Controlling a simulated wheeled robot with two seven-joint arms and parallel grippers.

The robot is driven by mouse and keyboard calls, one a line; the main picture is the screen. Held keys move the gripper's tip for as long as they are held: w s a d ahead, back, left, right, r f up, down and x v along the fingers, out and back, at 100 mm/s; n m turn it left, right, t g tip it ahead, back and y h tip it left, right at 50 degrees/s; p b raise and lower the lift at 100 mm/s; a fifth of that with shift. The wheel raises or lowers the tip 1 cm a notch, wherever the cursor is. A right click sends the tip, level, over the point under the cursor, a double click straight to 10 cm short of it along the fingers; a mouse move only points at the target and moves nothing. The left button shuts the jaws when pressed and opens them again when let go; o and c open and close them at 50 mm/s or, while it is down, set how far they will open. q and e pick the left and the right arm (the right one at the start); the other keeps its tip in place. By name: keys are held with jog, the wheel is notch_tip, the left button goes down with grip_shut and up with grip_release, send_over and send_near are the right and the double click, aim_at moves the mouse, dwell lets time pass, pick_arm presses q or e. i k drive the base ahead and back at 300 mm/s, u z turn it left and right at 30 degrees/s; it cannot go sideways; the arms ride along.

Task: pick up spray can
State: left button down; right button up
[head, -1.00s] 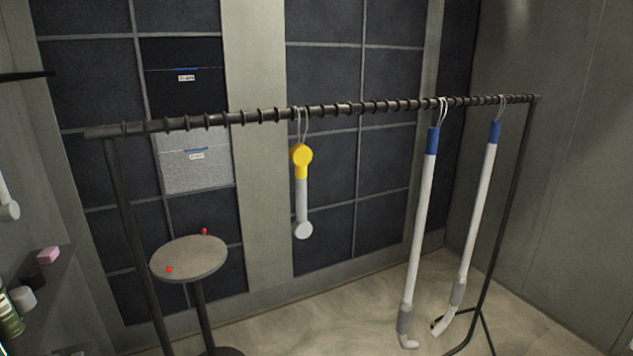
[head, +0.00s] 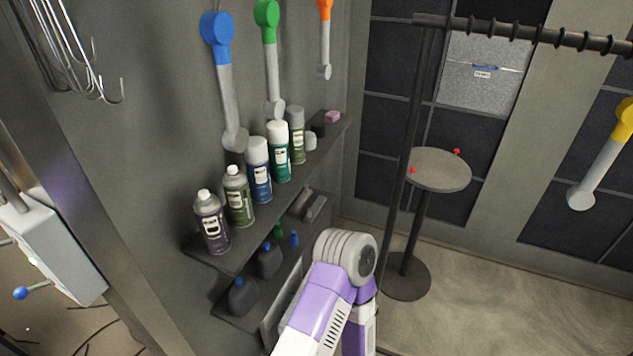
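Several spray cans stand upright in a row on the upper wall shelf (head: 240,243) in the head view. Nearest is a grey-purple can (head: 212,222), then an olive-green can (head: 239,196). Behind them are a blue can with a white cap (head: 259,171), a teal can with a white cap (head: 278,152) and a grey-green can (head: 297,136) at the far end. An arm of mine, purple and white, rises from the bottom middle, in front of the shelves. Neither gripper shows.
A lower shelf holds dark bottles (head: 243,296). Blue (head: 224,80), green (head: 270,60) and orange-topped (head: 324,40) tools hang above the cans. A round stand (head: 440,170) and rack post (head: 405,130) are at right. Wire hooks (head: 75,50) hang upper left.

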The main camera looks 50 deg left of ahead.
aim_at(210, 215)
jog(key=u, duration=0.1)
jog(key=k, duration=1.3)
jog(key=u, duration=1.9)
jog(key=i, duration=0.45)
jog(key=z, duration=0.1)
